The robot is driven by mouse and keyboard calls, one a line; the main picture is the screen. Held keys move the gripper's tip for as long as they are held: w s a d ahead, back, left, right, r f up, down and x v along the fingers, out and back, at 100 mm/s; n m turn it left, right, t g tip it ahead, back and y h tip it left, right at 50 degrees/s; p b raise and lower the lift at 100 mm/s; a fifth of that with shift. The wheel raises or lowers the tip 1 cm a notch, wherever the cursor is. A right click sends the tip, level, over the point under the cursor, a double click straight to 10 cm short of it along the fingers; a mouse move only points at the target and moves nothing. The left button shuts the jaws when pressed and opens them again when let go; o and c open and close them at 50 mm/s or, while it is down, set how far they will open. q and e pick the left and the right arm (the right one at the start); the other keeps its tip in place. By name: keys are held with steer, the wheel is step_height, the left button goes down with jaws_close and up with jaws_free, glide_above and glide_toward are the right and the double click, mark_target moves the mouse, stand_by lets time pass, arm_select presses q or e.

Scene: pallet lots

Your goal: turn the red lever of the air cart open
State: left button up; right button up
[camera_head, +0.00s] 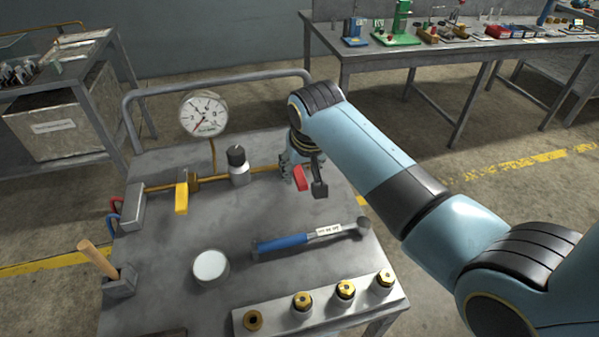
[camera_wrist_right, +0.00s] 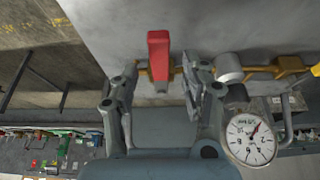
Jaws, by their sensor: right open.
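The red lever (camera_head: 300,178) sits at the right end of the brass pipe (camera_head: 266,170) on the grey cart top (camera_head: 160,255). My right gripper (camera_head: 303,182) is right at it, with a finger on each side. In the right wrist view the red lever (camera_wrist_right: 159,52) stands between the fingers of my open right gripper (camera_wrist_right: 161,82), with visible gaps on both sides. The lever's tip reaches past the fingertips there. In the head view the gripper partly hides the pipe end. My left gripper is not in view.
A yellow lever (camera_head: 181,196), a black-topped knob (camera_head: 237,160) and a pressure gauge (camera_head: 203,114) are on the same pipe. A blue-handled wrench (camera_head: 290,240), a white round lid (camera_head: 210,266) and a block with brass fittings (camera_head: 322,318) occupy the cart's front.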

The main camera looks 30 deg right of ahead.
mark_target(296, 169)
steer(key=shift+x, duration=1.4)
steer(key=c, duration=0.4)
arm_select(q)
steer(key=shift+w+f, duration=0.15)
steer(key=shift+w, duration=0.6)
arm_select(e)
jaws_close()
